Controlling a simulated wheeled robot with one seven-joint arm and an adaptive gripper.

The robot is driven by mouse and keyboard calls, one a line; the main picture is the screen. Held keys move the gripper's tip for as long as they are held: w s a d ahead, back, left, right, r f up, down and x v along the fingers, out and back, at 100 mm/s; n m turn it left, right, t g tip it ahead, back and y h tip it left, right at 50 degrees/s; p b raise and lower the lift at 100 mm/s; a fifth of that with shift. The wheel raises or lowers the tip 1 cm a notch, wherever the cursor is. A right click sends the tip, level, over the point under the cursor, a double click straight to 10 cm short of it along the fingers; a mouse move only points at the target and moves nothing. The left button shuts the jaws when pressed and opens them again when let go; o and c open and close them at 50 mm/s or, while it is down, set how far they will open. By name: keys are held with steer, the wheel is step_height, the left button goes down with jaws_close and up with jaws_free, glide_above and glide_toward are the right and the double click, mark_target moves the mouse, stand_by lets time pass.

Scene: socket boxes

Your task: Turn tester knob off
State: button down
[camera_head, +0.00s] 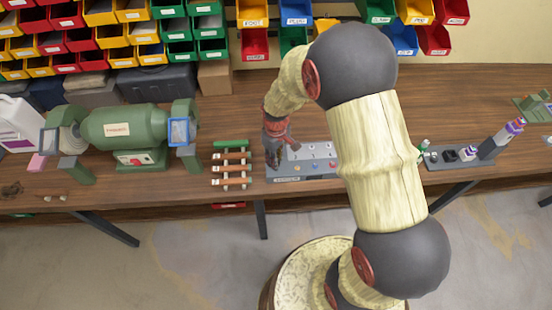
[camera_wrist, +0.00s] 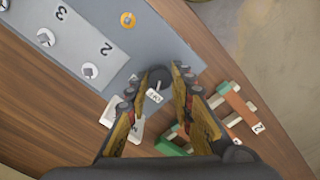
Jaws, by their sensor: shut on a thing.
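The tester is a grey panel box on the wooden bench; in the head view its panel (camera_head: 318,153) shows small coloured knobs or sockets. In the wrist view I see its grey face (camera_wrist: 165,38), with numbered sockets on a paler strip. A dark round knob (camera_wrist: 158,77) sits at the panel's near corner, with a small white label on it or beside it. My gripper (camera_wrist: 155,72) is shut on this knob, one finger on each side. In the head view my gripper (camera_head: 275,154) is at the tester's left end, hiding the knob there.
A rack with green and brown bars (camera_head: 232,165) stands close left of the tester. A green bench grinder (camera_head: 125,130) is farther left. A grey stand with small parts (camera_head: 458,157) is to the right. Coloured bins (camera_head: 100,12) line the back. The bench's front edge is near.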

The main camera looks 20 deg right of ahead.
steer(key=c, duration=1.5)
jaws_free()
steer(key=shift+c, duration=0.2)
step_height(320, 180, up, 12)
steer(key=s+r+m+t+b, duration=0.2)
steer(key=s+r+m+t, duration=0.3)
steer(key=s+r, duration=1.4)
steer(key=shift+s+m+t, duration=0.3)
steer(key=shift+s+m, duration=0.3)
steer(key=shift+s, duration=0.15)
